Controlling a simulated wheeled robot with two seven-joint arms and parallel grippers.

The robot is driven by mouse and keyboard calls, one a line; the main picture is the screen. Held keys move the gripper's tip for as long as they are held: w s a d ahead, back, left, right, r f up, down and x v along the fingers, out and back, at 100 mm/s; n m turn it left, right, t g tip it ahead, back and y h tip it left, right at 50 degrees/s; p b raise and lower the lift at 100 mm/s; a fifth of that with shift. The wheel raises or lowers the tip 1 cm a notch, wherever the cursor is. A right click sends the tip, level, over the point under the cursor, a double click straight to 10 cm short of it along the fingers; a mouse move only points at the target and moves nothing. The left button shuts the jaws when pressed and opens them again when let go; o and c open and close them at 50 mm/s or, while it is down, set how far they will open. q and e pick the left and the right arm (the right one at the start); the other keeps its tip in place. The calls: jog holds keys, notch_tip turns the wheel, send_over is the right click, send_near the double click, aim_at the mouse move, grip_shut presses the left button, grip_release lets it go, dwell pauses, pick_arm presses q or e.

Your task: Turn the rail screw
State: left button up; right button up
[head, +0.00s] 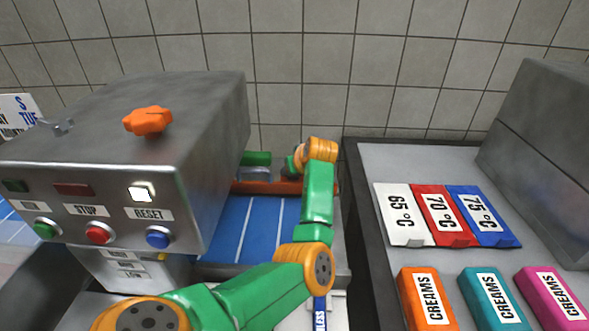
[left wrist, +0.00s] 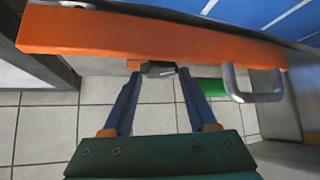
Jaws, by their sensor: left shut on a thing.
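The orange rail (head: 262,187) lies across the far end of the blue belt. In the left wrist view the orange rail (left wrist: 80,34) fills the top of the picture. A small dark metal rail screw (left wrist: 158,69) sticks out from its side. My left gripper (left wrist: 157,74) has its two blue fingers closed in on the screw; the exact contact is small and hard to make out. In the head view the left arm reaches over the belt, and its gripper is mostly hidden behind its wrist. My right gripper is in neither view.
A metal handle (left wrist: 258,90) stands on the rail beside the gripper. A steel machine box (head: 120,160) with an orange knob (head: 148,121) and buttons is at left. Coloured temperature tags (head: 447,215) and creams packs (head: 492,298) lie on the right counter.

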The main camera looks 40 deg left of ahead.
pick_arm(q)
jog(key=shift+w+n+g, duration=0.15)
jog(key=shift+n+g, duration=0.25)
jog(key=shift+n, duration=0.2)
jog(key=shift+f+n+g+y+b, duration=0.1)
jog(key=shift+n+g+y+b, duration=0.3)
jog(key=shift+n+b, duration=0.1)
jog(key=shift+w+n+g+b, duration=0.1)
jog(key=shift+n+g+b, duration=0.5)
jog(key=shift+n, duration=0.2)
jog(key=o, duration=1.4)
